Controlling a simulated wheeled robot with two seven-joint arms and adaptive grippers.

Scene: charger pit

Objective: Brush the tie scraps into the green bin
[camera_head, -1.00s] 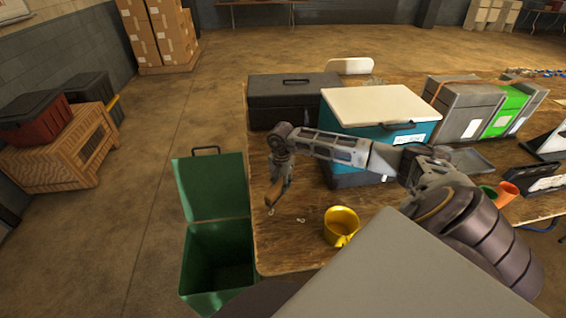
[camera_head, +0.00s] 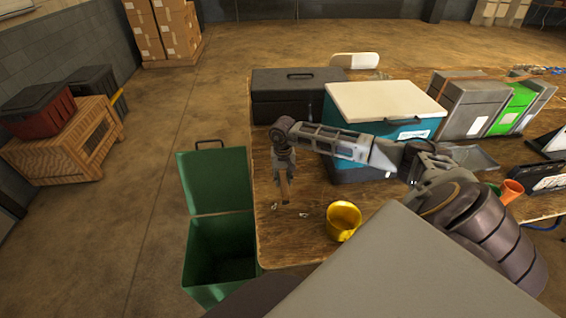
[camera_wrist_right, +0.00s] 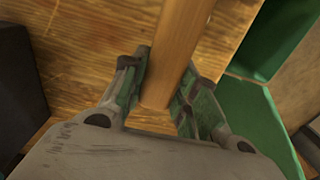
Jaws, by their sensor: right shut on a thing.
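My right gripper (camera_head: 284,172) is shut on a wooden brush handle (camera_head: 284,187), above the left end of the table. The handle also shows between the fingers in the right wrist view (camera_wrist_right: 178,48); the bristles cannot be made out. A small pale tie scrap (camera_head: 274,206) lies near the table's left edge, just below and left of the brush. Another scrap (camera_head: 304,215) lies to the right, beside the yellow cup. The green bin (camera_head: 220,183) stands on the floor against the table's left side, its lid raised. Its green wall shows in the wrist view (camera_wrist_right: 252,112). My left gripper is out of view.
The yellow cup (camera_head: 343,222) stands right of the scraps. A black toolbox (camera_head: 290,103) and a teal cooler with a white lid (camera_head: 388,102) stand behind my right arm. An orange cup (camera_head: 511,190) is farther right. The table around the scraps is clear.

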